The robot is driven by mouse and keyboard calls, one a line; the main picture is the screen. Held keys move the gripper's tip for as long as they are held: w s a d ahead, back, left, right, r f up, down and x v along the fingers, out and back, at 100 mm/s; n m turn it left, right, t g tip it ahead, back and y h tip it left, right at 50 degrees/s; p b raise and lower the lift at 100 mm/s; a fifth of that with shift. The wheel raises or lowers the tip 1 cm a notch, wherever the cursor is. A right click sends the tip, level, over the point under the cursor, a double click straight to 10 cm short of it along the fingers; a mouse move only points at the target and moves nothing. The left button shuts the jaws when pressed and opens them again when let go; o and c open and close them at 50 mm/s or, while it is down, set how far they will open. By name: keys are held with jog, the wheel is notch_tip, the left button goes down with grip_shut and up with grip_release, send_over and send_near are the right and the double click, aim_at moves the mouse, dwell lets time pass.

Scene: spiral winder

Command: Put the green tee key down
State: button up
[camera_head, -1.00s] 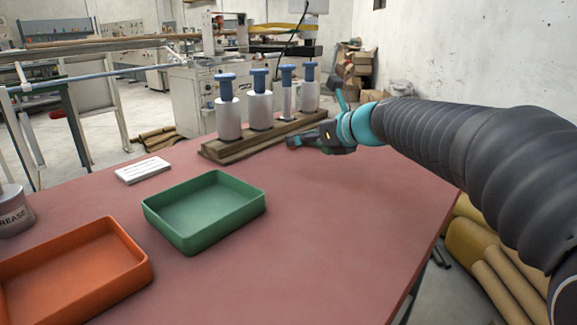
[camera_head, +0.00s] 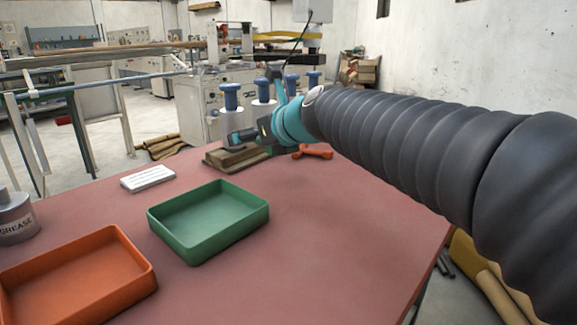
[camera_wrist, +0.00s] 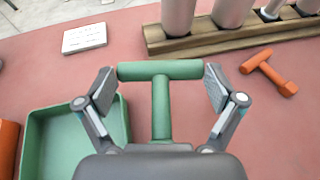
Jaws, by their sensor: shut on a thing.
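The green tee key (camera_wrist: 161,88) shows in the wrist view, its crossbar spanning between the two fingers and its stem running back toward my palm. My gripper (camera_wrist: 160,88) is shut on it and holds it above the red table. In the head view my gripper (camera_head: 245,134) is over the table, in front of the wooden rack, and the key cannot be made out there. The green tray (camera_wrist: 33,122) lies below and left of the gripper in the wrist view; in the head view the tray (camera_head: 207,222) looks empty.
An orange tray (camera_head: 75,278), a grease can (camera_head: 14,218) and a white card (camera_head: 148,178) are at left. The table's right front is clear.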

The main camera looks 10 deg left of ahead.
jog(key=b, duration=0.3)
send_over(274, 169)
notch_tip(274, 169, down, 7)
jog(key=shift+w+f, duration=0.1)
notch_tip(274, 169, down, 2)
jog(key=shift+f+b, duration=0.15)
jog(key=shift+b, duration=0.4)
jog(key=shift+f, duration=0.5)
jog(key=shift+f, duration=0.1)
jog(key=shift+f, duration=0.15)
jog(key=o, duration=0.9)
jog(key=shift+b, duration=0.55)
